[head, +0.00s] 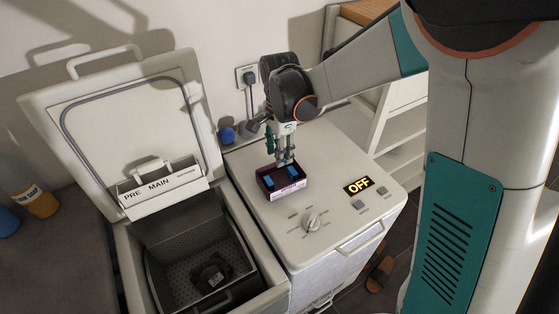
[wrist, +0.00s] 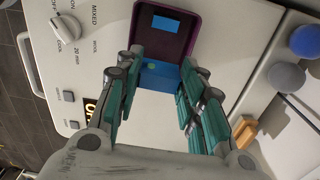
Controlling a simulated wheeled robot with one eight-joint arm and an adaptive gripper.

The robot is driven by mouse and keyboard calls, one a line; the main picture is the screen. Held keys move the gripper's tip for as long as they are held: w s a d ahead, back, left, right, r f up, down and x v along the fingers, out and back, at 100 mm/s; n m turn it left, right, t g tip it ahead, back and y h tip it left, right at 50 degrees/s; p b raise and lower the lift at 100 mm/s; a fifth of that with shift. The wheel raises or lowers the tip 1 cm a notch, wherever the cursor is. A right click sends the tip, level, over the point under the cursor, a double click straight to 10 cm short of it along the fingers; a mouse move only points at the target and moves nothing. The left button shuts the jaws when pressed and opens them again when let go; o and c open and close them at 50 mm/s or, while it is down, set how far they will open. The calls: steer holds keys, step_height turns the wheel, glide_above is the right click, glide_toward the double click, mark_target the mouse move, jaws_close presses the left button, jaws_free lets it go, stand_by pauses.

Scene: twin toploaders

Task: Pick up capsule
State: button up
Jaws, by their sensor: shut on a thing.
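A dark purple box (head: 284,193) sits on top of the closed right washer (head: 335,200). In the wrist view the box (wrist: 195,20) lies beyond my fingertips. My gripper (head: 286,162) points down into the box. In the wrist view its teal fingers (wrist: 157,66) are shut on a blue capsule (wrist: 153,80) with a small green spot. In the head view this capsule (head: 293,172) is at the box's right side. Another blue capsule (head: 268,183) lies at the left of the box, and it also shows in the wrist view (wrist: 163,24). Whether the held capsule touches the box floor is unclear.
The left washer (head: 255,302) has its lid (head: 130,120) raised and its drum open. A dial (head: 312,222) and an "OFF" display (head: 358,185) are on the right washer. A blue ball (head: 227,135) lies behind it. Bottles (head: 40,203) stand at the far left.

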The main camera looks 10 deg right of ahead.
step_height(320, 180, up, 10)
steer(key=p, duration=0.2)
steer(key=shift+f, duration=0.25)
